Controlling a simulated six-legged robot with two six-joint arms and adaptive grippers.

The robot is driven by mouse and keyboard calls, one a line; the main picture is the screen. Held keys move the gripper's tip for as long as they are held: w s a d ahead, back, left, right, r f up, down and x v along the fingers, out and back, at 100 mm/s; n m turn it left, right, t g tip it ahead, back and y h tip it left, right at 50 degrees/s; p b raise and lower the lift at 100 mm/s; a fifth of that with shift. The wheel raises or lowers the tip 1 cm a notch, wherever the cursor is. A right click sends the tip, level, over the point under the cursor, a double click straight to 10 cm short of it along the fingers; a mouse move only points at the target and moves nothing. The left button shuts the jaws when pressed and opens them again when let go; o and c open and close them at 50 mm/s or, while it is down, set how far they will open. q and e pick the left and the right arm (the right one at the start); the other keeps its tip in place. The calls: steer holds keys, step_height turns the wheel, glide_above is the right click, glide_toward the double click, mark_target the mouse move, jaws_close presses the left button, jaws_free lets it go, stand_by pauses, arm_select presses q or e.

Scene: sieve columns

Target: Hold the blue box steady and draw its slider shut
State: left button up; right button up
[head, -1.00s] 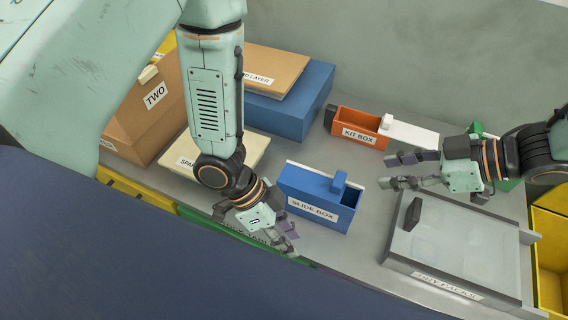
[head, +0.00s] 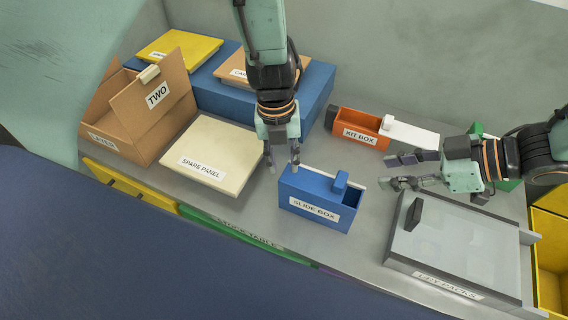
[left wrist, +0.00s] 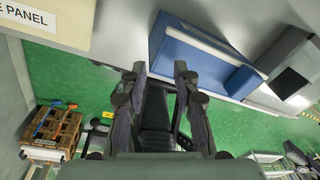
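The blue slide box (head: 318,207) stands on the grey table with its label facing the front. Its slider tab (head: 341,180) stands up towards the right end, and an open gap shows right of the tab. The box also shows in the left wrist view (left wrist: 200,55), beyond the fingertips. My left gripper (head: 283,166) points down by the box's left end, fingers apart; contact cannot be told. In the left wrist view its fingers (left wrist: 160,80) have nothing between them. My right gripper (head: 402,172) is open and empty, right of the box.
The orange kit box (head: 362,140) with a white slider lies behind. A grey lidded case (head: 450,245) stands at right. The spare panel (head: 215,150) and a cardboard box (head: 140,115) are at left. A large blue block (head: 312,90) is at the back. The table's front edge is close.

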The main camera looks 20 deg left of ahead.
mark_target(285, 170)
arm_select(q)
steer(key=f+m, duration=0.1)
steer(key=m, duration=0.1)
steer(key=w+f+m+y, duration=0.1)
steer(key=f+m, duration=0.1)
steer(key=shift+m, duration=0.4)
step_height(285, 170, down, 7)
steer(key=shift+r, duration=0.1)
steer(key=shift+s+f, duration=0.1)
steer(key=shift+f, duration=0.35)
jaws_close()
stand_by(0.9)
